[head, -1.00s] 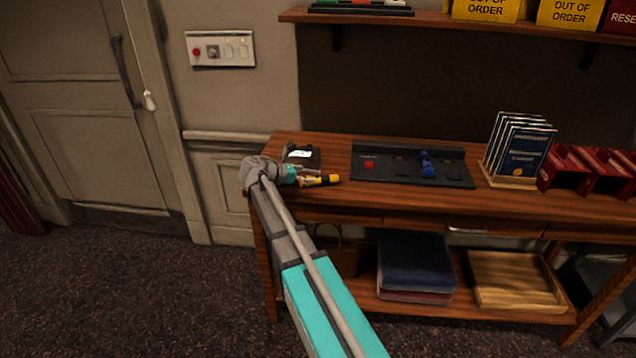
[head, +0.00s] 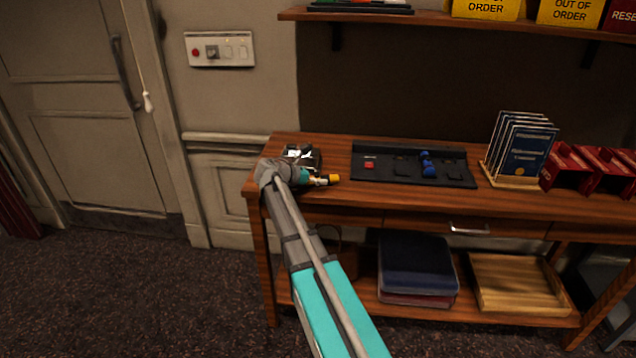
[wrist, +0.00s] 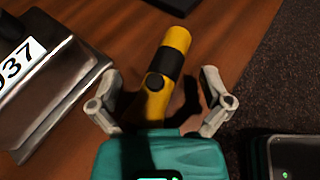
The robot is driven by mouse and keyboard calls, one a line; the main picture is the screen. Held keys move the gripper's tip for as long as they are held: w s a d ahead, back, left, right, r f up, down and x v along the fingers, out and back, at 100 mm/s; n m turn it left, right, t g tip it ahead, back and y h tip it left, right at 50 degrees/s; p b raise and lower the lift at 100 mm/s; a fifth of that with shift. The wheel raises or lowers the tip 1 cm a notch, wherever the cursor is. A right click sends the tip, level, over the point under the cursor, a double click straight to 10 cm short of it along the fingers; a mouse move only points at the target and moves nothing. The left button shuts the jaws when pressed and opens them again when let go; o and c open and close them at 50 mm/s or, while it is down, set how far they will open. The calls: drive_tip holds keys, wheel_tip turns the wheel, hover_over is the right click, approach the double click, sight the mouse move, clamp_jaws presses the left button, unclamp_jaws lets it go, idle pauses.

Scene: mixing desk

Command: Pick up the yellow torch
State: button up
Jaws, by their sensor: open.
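The yellow torch (wrist: 173,55) with a black band lies on the wooden desk top. In the wrist view my gripper (wrist: 160,88) is open, with one finger on each side of the torch and visible space between the fingers and the torch. The near end of the torch is hidden behind the teal gripper body. In the head view the torch's yellow end (head: 334,179) shows just right of my gripper (head: 316,180), near the desk's front left part.
A dark box with a white number label (wrist: 45,75) lies left of the torch, close to the left finger. The black panel with a red button and blue part (head: 400,178) is farther right. The desk edge and dark carpet (wrist: 290,80) are to the right in the wrist view.

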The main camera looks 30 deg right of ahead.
idle(0.3)
clamp_jaws()
idle(0.4)
